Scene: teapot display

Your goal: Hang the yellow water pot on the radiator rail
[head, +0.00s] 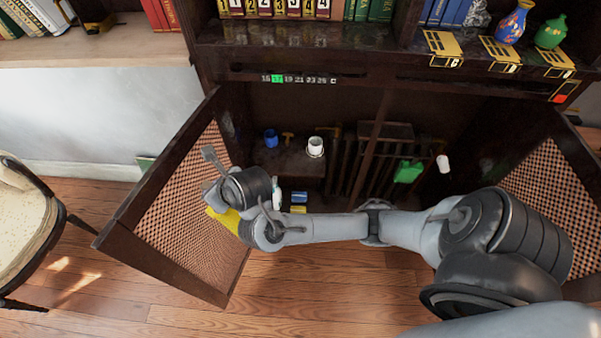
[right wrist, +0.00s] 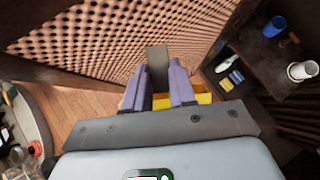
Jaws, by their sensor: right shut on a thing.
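The yellow water pot (head: 222,220) is at the left cabinet door in the head view, mostly hidden behind my right arm. In the right wrist view its yellow body (right wrist: 203,98) shows behind and beside the purple fingers. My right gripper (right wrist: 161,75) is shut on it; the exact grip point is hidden. The dark radiator (head: 360,170) with upright bars stands inside the cabinet, right of the pot and apart from it. A green pot (head: 408,172) is at the radiator's right part. I cannot make out my left gripper.
The open left door (head: 180,210) with its lattice panel is close to my right gripper. A dark shelf (head: 285,170) holds a blue cup (head: 270,138) and a white cup (head: 315,147). Another white cup (head: 443,163) is at the right. A cabinet divider (head: 368,150) crosses before the radiator.

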